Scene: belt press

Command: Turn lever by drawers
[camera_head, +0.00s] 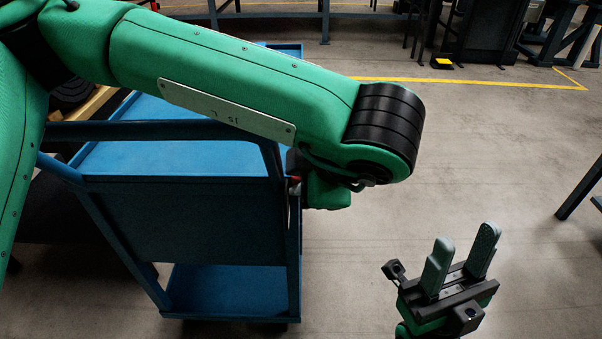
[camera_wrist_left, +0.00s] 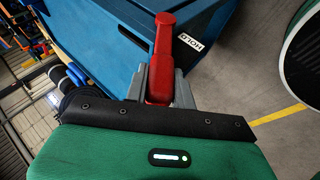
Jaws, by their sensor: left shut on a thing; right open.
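A red lever (camera_wrist_left: 164,52) stands out past my left gripper's fingers in the left wrist view. My left gripper (camera_wrist_left: 162,78) is shut on it, with one grey finger on each side. The lever's base is hidden behind the gripper. No drawers can be made out clearly. In the head view my left arm hides most of this gripper. My right gripper (camera_head: 465,240) is open and empty over the floor at the lower right.
A blue cart (camera_head: 190,164) with a lower shelf (camera_head: 228,292) stands under my left arm. A dark table leg (camera_head: 578,190) is at the right edge. Open floor (camera_head: 480,150) with a yellow line (camera_head: 470,82) lies right of the cart.

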